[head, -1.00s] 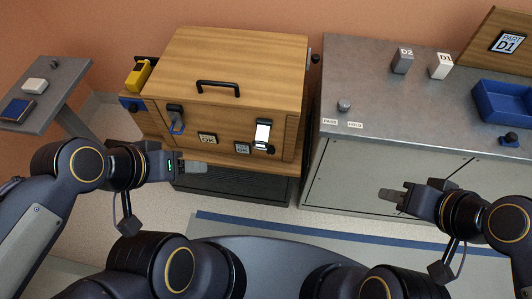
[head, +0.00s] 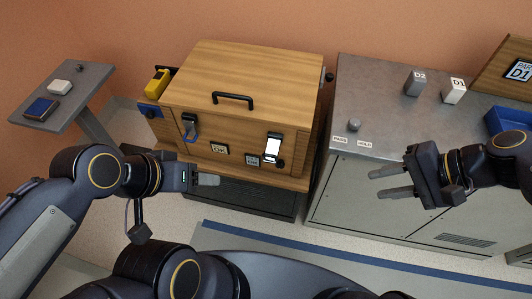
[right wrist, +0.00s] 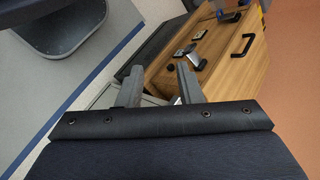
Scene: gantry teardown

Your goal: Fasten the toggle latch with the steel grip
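The toggle latch with the steel grip (head: 272,148) is on the right of the wooden case's front, a bright plate on a dark mount. It shows small in the right wrist view (right wrist: 196,61). A second latch with a blue grip (head: 190,128) is on the left of the same front. My right gripper (head: 389,183) is open and empty, right of the case and well apart from the latch. Its two spread fingers also show in the right wrist view (right wrist: 159,86). My left gripper (head: 206,180) is in front of the case, below the blue-grip latch; its finger gap is hidden.
The wooden case (head: 265,72) has a black handle (head: 233,98) on top. A yellow device (head: 158,83) stands at its left. A grey cabinet (head: 385,118) at the right bears blocks D1 and D2 and a blue bin (head: 508,120). A small side table (head: 85,82) is at the left.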

